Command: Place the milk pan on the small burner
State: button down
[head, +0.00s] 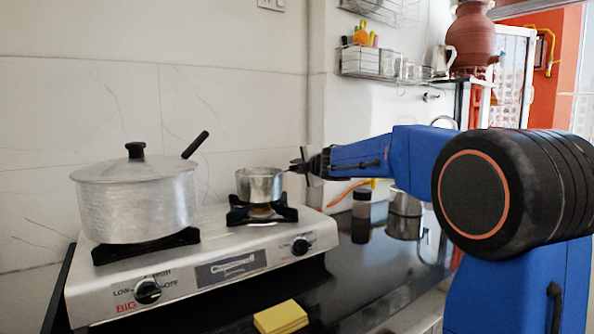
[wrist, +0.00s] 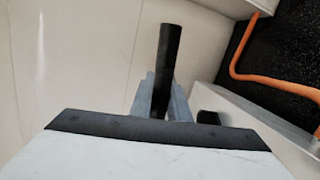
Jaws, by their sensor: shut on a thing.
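The milk pan (head: 260,186) is a small open metal pan over the small burner (head: 262,211) at the right of the stove. It looks level and roughly centred over the black pan support; I cannot tell whether it rests on it or hangs just above. My gripper (head: 299,166) is to the right of the pan, shut on its handle. In the wrist view the dark handle (wrist: 169,55) stands between the fingers of my gripper (wrist: 162,98). The pan's bowl is not visible there.
A large lidded pot (head: 138,205) with a dark handle sits on the left burner. A yellow sponge (head: 281,317) lies in front of the stove (head: 215,262). A dark jar (head: 361,215) and a metal vessel (head: 405,203) stand on the black counter to the right. A wall is close behind.

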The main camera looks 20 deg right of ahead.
jog(key=shift+f, duration=0.6)
jog(key=c, duration=1.7)
grip_release()
jog(key=v, duration=1.2)
